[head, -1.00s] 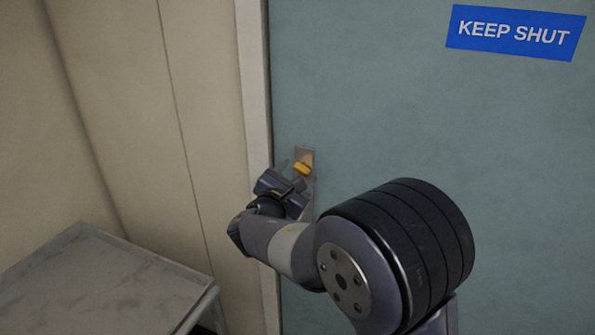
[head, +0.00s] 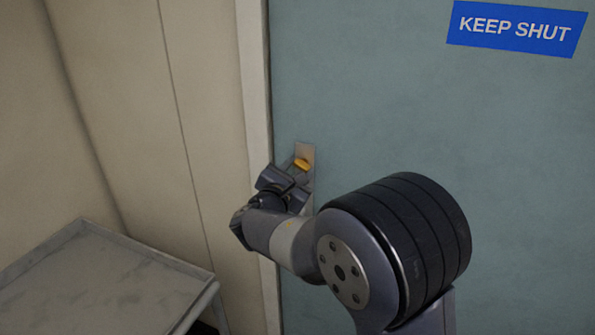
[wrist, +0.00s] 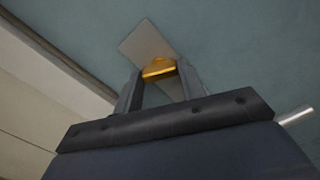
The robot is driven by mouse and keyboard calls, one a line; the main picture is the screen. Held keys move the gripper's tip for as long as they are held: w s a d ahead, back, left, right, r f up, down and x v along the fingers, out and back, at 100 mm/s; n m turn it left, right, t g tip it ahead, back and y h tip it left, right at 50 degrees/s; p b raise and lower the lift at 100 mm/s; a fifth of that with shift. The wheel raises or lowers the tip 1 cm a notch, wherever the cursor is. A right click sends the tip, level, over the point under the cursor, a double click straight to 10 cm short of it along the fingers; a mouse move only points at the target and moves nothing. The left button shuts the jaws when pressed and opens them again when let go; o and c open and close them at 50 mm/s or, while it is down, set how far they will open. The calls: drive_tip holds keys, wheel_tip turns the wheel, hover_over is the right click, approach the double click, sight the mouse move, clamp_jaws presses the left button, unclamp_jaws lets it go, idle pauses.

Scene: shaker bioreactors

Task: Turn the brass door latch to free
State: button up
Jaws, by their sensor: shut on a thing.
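The brass latch (head: 302,164) sits on a metal plate (head: 306,150) near the left edge of the blue-green door (head: 420,120). In the wrist view the latch (wrist: 158,69) lies between the two fingertips of my gripper (wrist: 160,76), which is shut on it. The plate (wrist: 147,43) shows tilted behind it in that view. In the head view my gripper (head: 297,178) is at the plate, and the fingers partly hide the latch's lower side.
A blue "KEEP SHUT" sign (head: 516,28) is high on the door. A pale door frame (head: 256,90) and beige wall panels (head: 190,120) are at the left. A grey tray-like surface (head: 100,285) stands at lower left. A metal bar (wrist: 296,115) shows at the right in the wrist view.

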drive_tip(key=n+p, duration=0.1)
drive_tip(key=n, duration=0.4)
drive_tip(key=shift+p, duration=0.3)
drive_tip(key=o, duration=1)
drive_tip(key=b+v, duration=0.2)
drive_tip(key=v, duration=0.8)
drive_tip(key=shift+s, duration=0.4)
drive_tip(key=shift+w+a, duration=0.1)
